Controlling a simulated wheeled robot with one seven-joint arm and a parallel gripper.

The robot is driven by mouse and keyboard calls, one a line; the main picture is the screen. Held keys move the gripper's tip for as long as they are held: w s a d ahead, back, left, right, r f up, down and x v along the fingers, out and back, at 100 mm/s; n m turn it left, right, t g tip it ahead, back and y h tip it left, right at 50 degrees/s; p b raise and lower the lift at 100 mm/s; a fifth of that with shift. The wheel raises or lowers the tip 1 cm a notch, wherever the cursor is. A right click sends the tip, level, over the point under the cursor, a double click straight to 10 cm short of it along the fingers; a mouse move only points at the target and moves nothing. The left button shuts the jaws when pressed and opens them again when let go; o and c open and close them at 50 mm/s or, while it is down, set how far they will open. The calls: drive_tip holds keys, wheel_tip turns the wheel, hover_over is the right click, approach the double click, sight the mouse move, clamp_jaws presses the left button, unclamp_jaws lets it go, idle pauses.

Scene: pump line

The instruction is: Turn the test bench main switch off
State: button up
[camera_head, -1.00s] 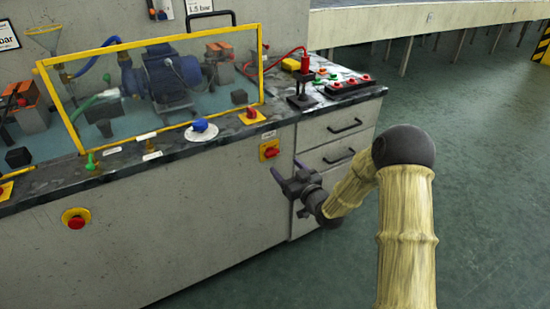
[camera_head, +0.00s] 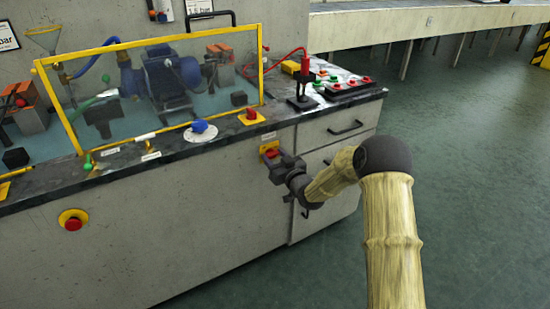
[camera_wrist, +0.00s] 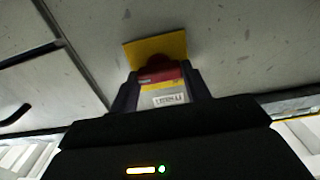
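The main switch is a red knob on a yellow plate, set in the grey front panel of the bench. In the head view, its yellow plate (camera_head: 270,147) shows just above my gripper (camera_head: 272,160), which partly covers the knob. In the wrist view, the red knob (camera_wrist: 160,75) lies between my two dark fingertips (camera_wrist: 160,88), with the yellow plate (camera_wrist: 150,50) behind it. The fingers flank the red part closely on both sides and look shut on it. A small white label with dark lettering (camera_wrist: 169,99) shows between the fingers.
A red mushroom button (camera_head: 73,223) is on the bench front at left. Another red knob (camera_head: 251,114) on a yellow base and a blue knob (camera_head: 199,126) are on the bench top. Drawers with black handles (camera_head: 345,128) are to the right. Green floor (camera_head: 470,180) lies open at right.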

drive_tip(key=c, duration=0.4)
drive_tip(key=shift+o, duration=0.2)
drive_tip(key=shift+n+b, duration=0.4)
drive_tip(key=shift+n, duration=0.1)
drive_tip(key=n+b, duration=0.2)
drive_tip(key=n, duration=0.1)
drive_tip(key=shift+f+n, duration=0.2)
drive_tip(key=shift+n, duration=0.1)
drive_tip(key=n+b, duration=0.3)
drive_tip(key=n, duration=0.1)
drive_tip(key=shift+s+a+f+b, duration=0.1)
drive_tip(key=shift+b, duration=0.3)
drive_tip(key=n+b, duration=0.3)
drive_tip(key=n, duration=0.2)
drive_tip(key=shift+f+b, duration=0.1)
drive_tip(key=shift+b, duration=0.3)
drive_tip(key=n+b, duration=0.3)
drive_tip(key=n, duration=0.1)
drive_tip(key=shift+o, duration=0.2)
drive_tip(key=shift+n+b, duration=0.3)
